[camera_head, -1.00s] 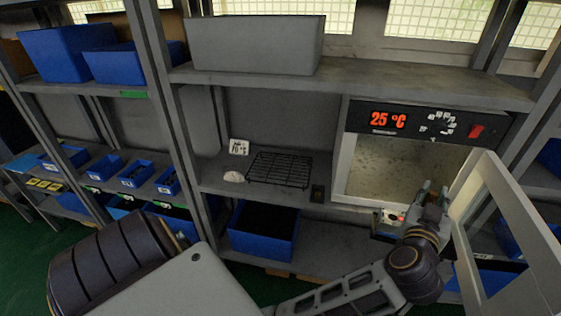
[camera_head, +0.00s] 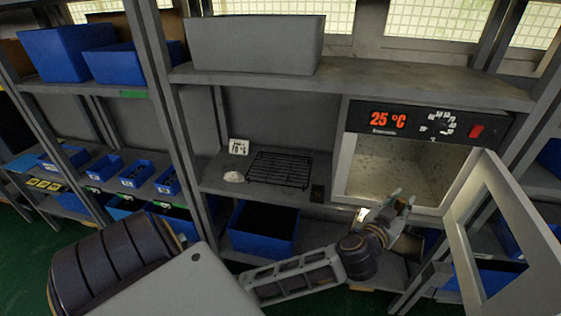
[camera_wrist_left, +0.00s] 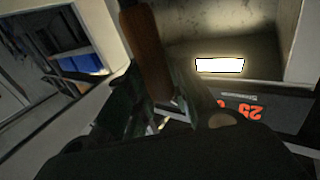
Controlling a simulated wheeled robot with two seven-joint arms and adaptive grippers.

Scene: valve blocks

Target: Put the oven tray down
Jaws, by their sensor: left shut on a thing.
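My left gripper (camera_head: 402,203) is in front of the oven's lower front edge, pointing up and to the right. It is shut on the oven tray, which is mostly hidden by the gripper and wrist in the head view. In the left wrist view the gripper (camera_wrist_left: 165,105) shows dark fingers, with a brown, narrow piece (camera_wrist_left: 146,55) reaching up from between them, seemingly part of the tray. The oven (camera_head: 405,165) is open and its chamber looks empty. A black wire rack (camera_head: 280,169) lies on the shelf left of the oven. My right gripper is out of view.
The open oven door (camera_head: 500,225) stands out at the right, close to my left gripper. A small sign (camera_head: 239,147) and a pale rounded object (camera_head: 233,176) sit left of the rack. A blue bin (camera_head: 263,229) is below. The rack's top looks clear.

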